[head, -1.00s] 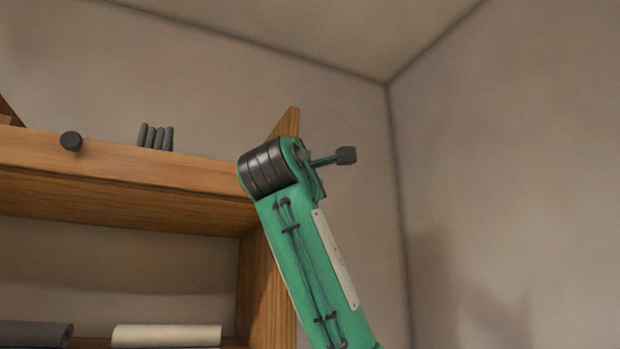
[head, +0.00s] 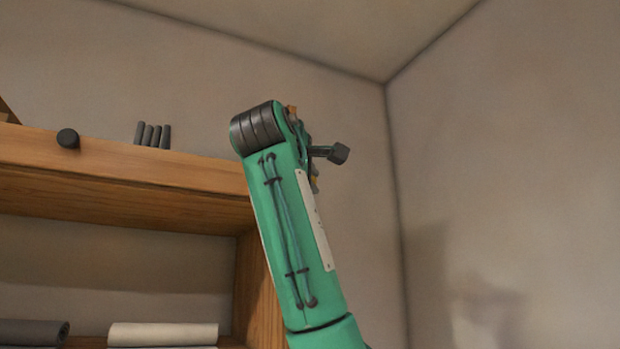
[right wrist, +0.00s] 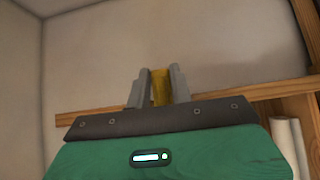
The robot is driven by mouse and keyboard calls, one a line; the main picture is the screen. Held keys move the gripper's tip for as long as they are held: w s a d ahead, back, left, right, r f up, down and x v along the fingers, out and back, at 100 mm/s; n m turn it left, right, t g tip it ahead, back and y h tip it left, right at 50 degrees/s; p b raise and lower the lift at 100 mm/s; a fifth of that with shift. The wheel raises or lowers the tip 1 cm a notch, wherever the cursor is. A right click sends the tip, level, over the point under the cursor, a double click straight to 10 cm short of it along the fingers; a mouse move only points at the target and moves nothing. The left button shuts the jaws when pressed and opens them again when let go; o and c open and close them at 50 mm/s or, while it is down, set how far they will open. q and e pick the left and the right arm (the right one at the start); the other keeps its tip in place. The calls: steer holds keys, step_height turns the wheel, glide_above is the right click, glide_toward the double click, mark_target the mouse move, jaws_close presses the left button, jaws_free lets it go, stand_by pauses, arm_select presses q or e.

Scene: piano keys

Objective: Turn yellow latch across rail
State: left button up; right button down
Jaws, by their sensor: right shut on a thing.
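My right gripper (right wrist: 161,86) shows in the right wrist view, its two grey fingers shut on the yellow latch (right wrist: 160,89). Only a narrow yellow strip of the latch shows between the fingers; its pivot and far end are hidden. In the head view my green right arm rises in front of the shelf's right end and hides most of the gripper. I cannot pick out the rail with certainty. My left gripper is in neither view.
A wooden shelf (head: 130,165) runs along the left, with a dark round knob (head: 68,139) and several small grey pegs (head: 152,135). Rolls (head: 163,334) lie on the lower shelf. A wooden strip (right wrist: 270,91) crosses behind the gripper. Space right of my arm is open.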

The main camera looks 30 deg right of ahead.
steer(key=c, duration=1.5)
jaws_free()
steer(key=shift+o, duration=0.2)
steer(key=shift+f, duration=0.1)
steer(key=shift+s+a+b, duration=0.3)
steer(key=shift+a+b, duration=0.05)
steer(key=b+v, duration=0.5)
steer(key=v, duration=0.7)
steer(key=shift+s+a, duration=0.2)
steer(key=shift+a, duration=0.15)
